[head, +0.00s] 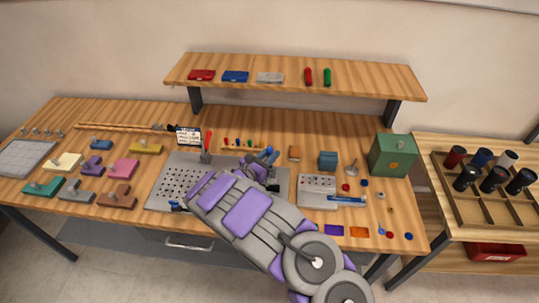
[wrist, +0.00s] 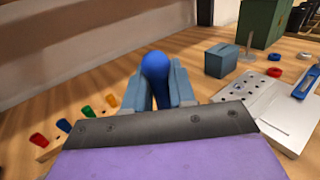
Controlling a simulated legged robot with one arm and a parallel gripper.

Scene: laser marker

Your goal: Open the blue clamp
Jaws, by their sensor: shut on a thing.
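The blue clamp shows as a rounded blue handle (wrist: 155,64) in the wrist view, upright between the two grey-blue fingers of my gripper (wrist: 156,82). The fingers are shut on the handle from both sides. In the head view my gripper (head: 264,163) is over the right part of the grey perforated plate (head: 168,201). My arm and gripper hide most of the clamp there, so its base and arm cannot be seen. A second clamp with a red handle (head: 206,146) stands upright on the same plate to the left.
A small rack of coloured pegs (head: 243,144) lies behind my gripper. A blue-grey box (head: 328,160), a silver plate (head: 317,184) and a green box (head: 393,155) stand to the right. Coloured blocks (head: 124,168) fill the left side. A shelf (head: 290,73) runs above the back.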

